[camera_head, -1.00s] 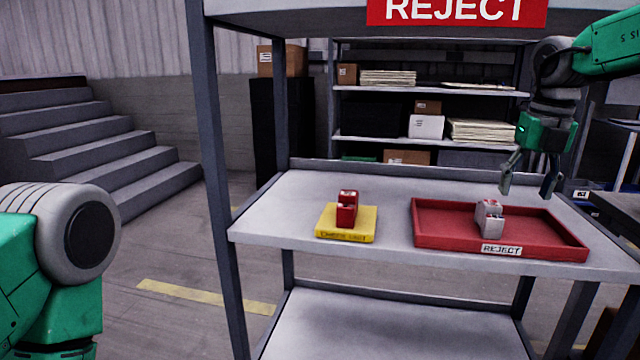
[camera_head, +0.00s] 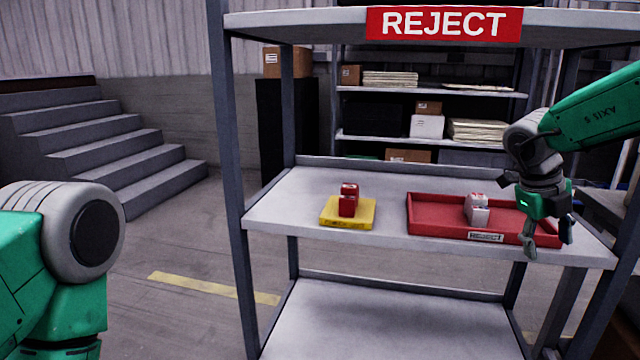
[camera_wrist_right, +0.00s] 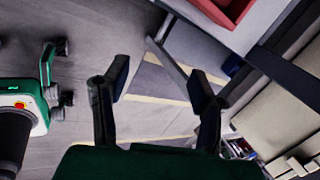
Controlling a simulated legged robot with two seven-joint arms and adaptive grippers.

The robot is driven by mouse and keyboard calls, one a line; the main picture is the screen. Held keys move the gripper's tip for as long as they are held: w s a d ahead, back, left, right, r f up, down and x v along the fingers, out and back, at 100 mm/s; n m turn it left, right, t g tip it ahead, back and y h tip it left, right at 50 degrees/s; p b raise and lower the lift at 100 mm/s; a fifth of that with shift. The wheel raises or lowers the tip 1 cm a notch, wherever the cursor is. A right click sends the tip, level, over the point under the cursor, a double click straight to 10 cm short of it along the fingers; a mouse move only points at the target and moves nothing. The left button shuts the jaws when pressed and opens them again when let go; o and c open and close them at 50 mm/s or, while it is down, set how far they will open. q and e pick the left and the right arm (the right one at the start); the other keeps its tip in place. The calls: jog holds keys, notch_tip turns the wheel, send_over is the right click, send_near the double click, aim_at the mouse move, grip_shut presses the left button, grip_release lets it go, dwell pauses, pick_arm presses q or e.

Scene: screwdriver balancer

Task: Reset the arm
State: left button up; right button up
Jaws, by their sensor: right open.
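My right gripper (camera_head: 548,240) is open and empty in the head view, pointing down at the front right of the red tray (camera_head: 440,228). Its two fingers stand apart in the wrist view (camera_wrist_right: 160,85), with nothing between them. A grey block-like part (camera_head: 477,209) stands in the tray, left of the gripper. A red part (camera_head: 348,199) stands on a yellow plate (camera_head: 333,215) at the left of the shelf. My left arm (camera_head: 60,250) shows at the left edge; its gripper is out of view.
The grey shelf (camera_head: 290,205) has upright posts and an overhead board with a REJECT sign (camera_head: 444,23). Its lower shelf (camera_head: 390,325) is bare. Stairs (camera_head: 90,150) are at the left. A back rack holds boxes and stacks.

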jog(key=s+f+n+t+h+p, duration=0.2)
jog(key=s+f+n+t+p, duration=0.15)
jog(key=f+n, duration=0.6)
jog(key=s+f+n+t+h+p, duration=0.2)
jog(key=s+f+n, duration=0.3)
jog(key=f+n, duration=0.5)
jog(key=s+a+f+n+g+y+p, duration=0.1)
jog(key=s+a+n, duration=0.3)
jog(key=s, duration=0.5)
jog(key=s+a+f+n+g+y+p, duration=0.1)
jog(key=s+a+f+n+g+y, duration=0.1)
jog(key=s+n, duration=0.5)
jog(key=s+a+f+n+g+y+p, duration=0.1)
jog(key=s+a+f+n+g+y, duration=0.1)
jog(key=s+a+f+n+y, duration=0.2)
jog(key=s+a+n+y, duration=0.1)
jog(key=s+a, duration=0.2)
jog(key=s, duration=0.5)
jog(key=shift+a, duration=0.15)
jog(key=shift+s, duration=0.1)
